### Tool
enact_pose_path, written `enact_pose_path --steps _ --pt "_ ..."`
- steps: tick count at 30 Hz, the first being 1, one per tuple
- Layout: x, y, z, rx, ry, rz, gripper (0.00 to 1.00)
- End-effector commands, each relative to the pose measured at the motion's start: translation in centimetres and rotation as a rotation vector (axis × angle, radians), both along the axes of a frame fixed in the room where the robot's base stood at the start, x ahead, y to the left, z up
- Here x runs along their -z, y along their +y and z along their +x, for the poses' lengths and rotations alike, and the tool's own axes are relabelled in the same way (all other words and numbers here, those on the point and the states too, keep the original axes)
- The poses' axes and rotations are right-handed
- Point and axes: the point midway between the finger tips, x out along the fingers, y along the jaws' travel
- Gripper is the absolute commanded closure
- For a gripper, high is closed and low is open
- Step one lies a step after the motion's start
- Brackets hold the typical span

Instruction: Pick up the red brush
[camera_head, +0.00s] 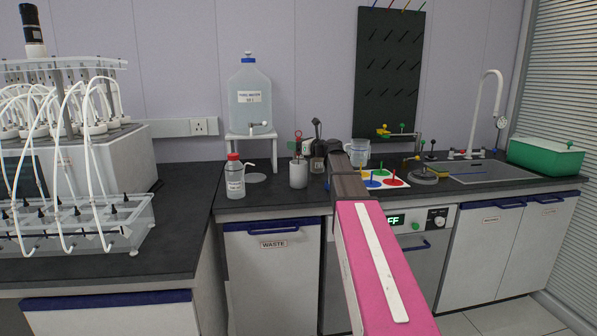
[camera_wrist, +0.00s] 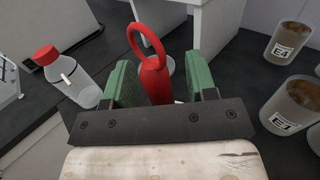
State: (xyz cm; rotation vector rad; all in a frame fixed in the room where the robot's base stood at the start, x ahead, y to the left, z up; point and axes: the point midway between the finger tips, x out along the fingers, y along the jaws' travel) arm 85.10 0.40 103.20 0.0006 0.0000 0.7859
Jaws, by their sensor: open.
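The red brush (camera_wrist: 153,76) shows in the wrist view, with a ring-shaped loop at its top and a thicker red body below. My gripper (camera_wrist: 157,72) is open, with one green finger on each side of the brush body. The loop rises beyond the fingertips. I cannot tell whether either finger touches the brush. Its lower part is hidden behind the dark gripper plate.
A red-capped bottle (camera_head: 235,177) stands left of the cup and shows in the wrist view (camera_wrist: 66,75). Labelled beakers (camera_wrist: 290,106) stand at the right there. A water tank (camera_head: 250,95) is on a white stand behind. A sink (camera_head: 480,171) lies farther right.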

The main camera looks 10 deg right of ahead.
Motion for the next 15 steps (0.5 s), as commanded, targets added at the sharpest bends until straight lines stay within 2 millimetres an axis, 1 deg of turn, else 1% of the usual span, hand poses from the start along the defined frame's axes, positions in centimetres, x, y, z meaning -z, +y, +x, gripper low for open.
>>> enact_pose_path --steps 2,8,11,12,13,15 --pt "0.00 0.42 0.49 0.000 0.000 0.000 0.48" --pt "0.01 0.45 0.44 0.001 0.000 0.000 0.48" --pt "0.01 0.44 0.42 0.001 0.000 0.000 0.77" --pt "0.00 0.44 0.42 0.001 0.000 0.000 0.90" --pt "0.00 0.44 0.42 0.001 0.000 0.000 1.00" --pt "0.00 0.43 0.42 0.001 0.000 0.000 1.00"
